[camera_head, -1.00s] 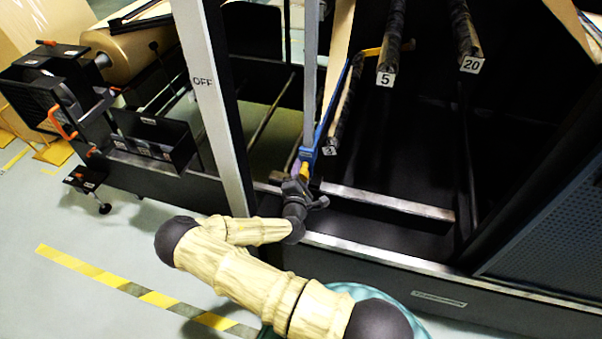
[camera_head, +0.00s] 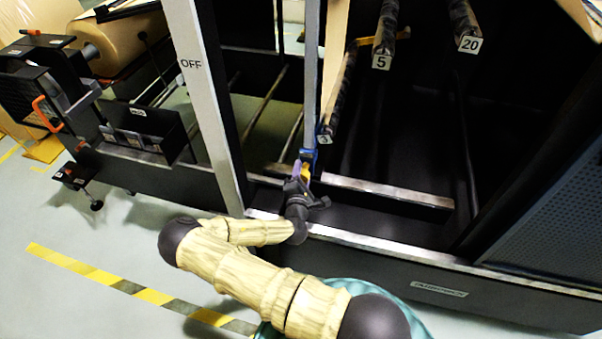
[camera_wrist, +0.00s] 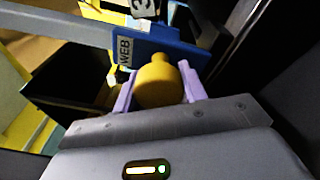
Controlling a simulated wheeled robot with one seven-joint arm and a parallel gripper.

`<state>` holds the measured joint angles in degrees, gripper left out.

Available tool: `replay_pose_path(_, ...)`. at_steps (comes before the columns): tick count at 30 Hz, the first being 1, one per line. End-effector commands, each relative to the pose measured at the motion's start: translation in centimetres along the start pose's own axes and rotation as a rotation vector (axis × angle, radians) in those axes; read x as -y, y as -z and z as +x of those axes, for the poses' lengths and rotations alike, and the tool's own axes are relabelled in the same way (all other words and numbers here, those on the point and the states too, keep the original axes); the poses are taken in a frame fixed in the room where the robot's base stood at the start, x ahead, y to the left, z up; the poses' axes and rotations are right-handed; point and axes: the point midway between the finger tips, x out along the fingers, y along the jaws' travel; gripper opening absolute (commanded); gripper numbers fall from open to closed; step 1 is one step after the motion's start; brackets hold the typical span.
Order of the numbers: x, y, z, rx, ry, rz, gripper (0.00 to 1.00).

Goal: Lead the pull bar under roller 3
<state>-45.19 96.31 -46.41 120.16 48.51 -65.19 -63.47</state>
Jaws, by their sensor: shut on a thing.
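The pull bar is blue with yellow ends; its near blue end (camera_head: 308,155) shows in the head view, and the blue part marked WEB (camera_wrist: 165,47) shows in the wrist view. My gripper (camera_head: 302,171) is shut on its yellow knob (camera_wrist: 158,82), held between the pale purple fingers. Roller 3 (camera_head: 341,88) is dark, its end tag just above and right of the bar's near end. Most of the bar's length is hidden behind the roller and upright. The far yellow end (camera_head: 366,41) shows beyond. I cannot tell the exact height gap between bar and roller.
Roller 5 (camera_head: 386,28) and roller 20 (camera_head: 463,20) stand to the right. A grey upright (camera_head: 312,80) rises close by my gripper, and a wide white post marked OFF (camera_head: 200,100) stands left. A metal crossbar (camera_head: 385,191) lies below. Brown paper (camera_head: 334,45) hangs behind.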

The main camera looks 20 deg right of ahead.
Motion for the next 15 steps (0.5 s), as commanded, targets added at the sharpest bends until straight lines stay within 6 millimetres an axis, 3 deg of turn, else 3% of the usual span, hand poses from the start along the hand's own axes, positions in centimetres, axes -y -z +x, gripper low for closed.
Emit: replay_pose_path(15, 1.8, -2.1, -0.4, 0.003, 0.003, -0.004, 0.06)
